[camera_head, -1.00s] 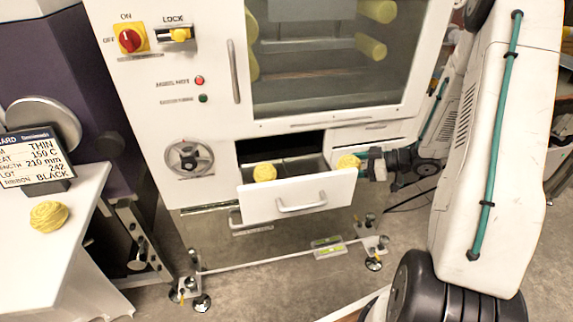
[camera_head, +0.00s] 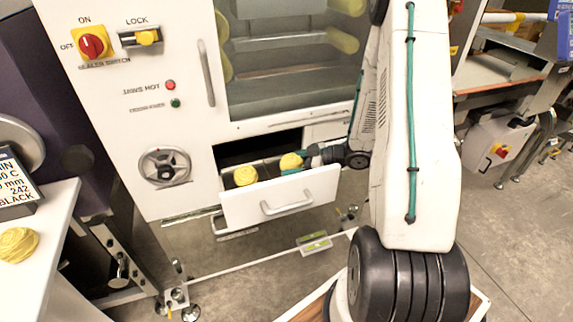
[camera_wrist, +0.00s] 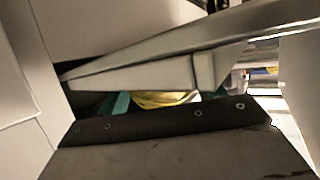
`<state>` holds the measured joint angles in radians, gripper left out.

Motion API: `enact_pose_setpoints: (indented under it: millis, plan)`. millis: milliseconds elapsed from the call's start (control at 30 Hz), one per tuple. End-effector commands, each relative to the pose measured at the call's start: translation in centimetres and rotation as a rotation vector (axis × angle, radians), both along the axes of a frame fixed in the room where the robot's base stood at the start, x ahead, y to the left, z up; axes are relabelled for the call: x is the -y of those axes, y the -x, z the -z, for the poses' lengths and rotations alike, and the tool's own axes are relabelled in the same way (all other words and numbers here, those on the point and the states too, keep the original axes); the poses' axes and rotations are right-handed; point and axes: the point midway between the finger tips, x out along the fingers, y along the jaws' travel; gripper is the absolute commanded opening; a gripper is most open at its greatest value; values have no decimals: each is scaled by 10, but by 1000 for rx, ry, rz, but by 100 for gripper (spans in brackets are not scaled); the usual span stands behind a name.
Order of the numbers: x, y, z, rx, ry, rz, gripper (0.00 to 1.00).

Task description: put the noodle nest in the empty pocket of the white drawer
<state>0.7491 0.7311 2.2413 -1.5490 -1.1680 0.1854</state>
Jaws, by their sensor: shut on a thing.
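The white drawer (camera_head: 283,198) stands pulled out of the white machine. One yellow noodle nest (camera_head: 245,175) sits in its left part. Another yellow noodle nest (camera_head: 291,161) is at my gripper (camera_head: 297,169), over the drawer's middle to right part. My gripper reaches in from the right and is shut on this nest. In the wrist view, a strip of the held yellow nest (camera_wrist: 165,99) shows beside a teal finger pad. I cannot tell whether the held nest touches the drawer floor; the pocket beneath is hidden.
A third nest (camera_head: 17,245) lies on the white table (camera_head: 45,235) at the left. The machine's front panel (camera_head: 180,110), with switches and a handwheel (camera_head: 165,167), rises behind the drawer. My arm covers the area right of the drawer.

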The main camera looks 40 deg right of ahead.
Motion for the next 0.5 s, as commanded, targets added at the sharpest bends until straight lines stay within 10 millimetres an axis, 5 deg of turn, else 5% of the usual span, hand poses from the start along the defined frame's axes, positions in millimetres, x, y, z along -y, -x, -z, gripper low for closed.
enact_pose_setpoints:
  millis: [367,400,500]
  plan:
    - [-2,-1,4,1,1,-5,42]
    - [-1,-1,4,1,1,-4,75]
    - [-1,0,4,1,1,-3,76]
